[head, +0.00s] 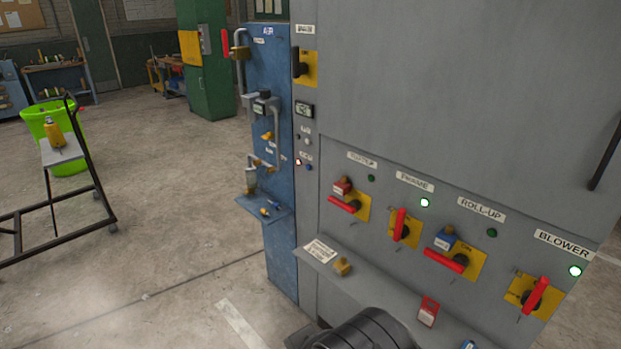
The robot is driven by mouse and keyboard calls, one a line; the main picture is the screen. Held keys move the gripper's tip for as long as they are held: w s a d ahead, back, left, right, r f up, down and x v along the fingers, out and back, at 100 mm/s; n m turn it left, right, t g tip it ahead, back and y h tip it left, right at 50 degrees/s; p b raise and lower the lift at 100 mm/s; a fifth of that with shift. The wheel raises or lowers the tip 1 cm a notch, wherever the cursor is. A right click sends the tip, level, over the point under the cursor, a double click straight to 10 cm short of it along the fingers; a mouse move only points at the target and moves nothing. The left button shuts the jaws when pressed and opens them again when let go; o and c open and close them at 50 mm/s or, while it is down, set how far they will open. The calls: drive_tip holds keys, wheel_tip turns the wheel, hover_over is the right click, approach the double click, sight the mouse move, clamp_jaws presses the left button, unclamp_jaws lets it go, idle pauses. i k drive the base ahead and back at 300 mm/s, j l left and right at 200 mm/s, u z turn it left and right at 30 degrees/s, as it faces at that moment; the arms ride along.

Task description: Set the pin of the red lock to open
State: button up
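A small red lock (342,187) with a brass-coloured part hangs at the first switch on the grey panel, just above its red handle (344,205). A second red, block-like thing, perhaps another lock (428,311), lies on the grey ledge below the switches. I cannot make out a pin on either one or tell how it is set. My gripper is not in view. A dark ribbed part, probably of my arm, shows at the bottom middle edge, in front of the ledge.
The grey panel (450,90) fills the right side. A blue lock (445,239) sits at the third switch. The ledge (385,297) also bears a brass-coloured piece (343,267). A blue column (284,230) stands left; a cart (62,155) and open floor lie farther left.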

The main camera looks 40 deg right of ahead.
sight(342, 189)
drive_tip(key=i+l+z, duration=0.1)
drive_tip(key=z, duration=1.1)
